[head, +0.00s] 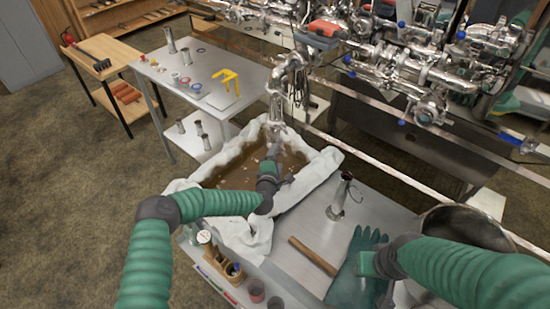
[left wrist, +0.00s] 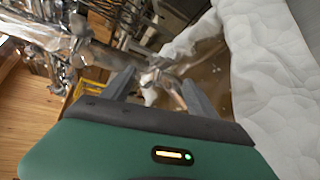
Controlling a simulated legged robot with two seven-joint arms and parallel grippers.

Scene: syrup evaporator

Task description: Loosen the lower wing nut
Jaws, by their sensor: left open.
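A shiny steel pipe assembly (head: 277,100) comes down at the back edge of the cloth-lined pan, with its lower end over the pan. I cannot make out the lower wing nut for certain; the fittings are too small. My left gripper (head: 274,155) is over the pan, in front of and below the pipe's lower end. In the left wrist view its two fingers (left wrist: 158,82) stand apart, with small shiny metal (left wrist: 160,64) seen beyond and between them; contact cannot be told. My right arm's green end (head: 368,263) is low at the right; its fingers are hidden.
White cloth (head: 322,165) lines a pan of brown liquid (head: 235,170). A steel cylinder (head: 340,195), a wooden-handled tool (head: 312,256) and a green glove (head: 350,275) are on the bench. A side table (head: 215,95) stands behind left. A long rail (head: 375,168) runs behind.

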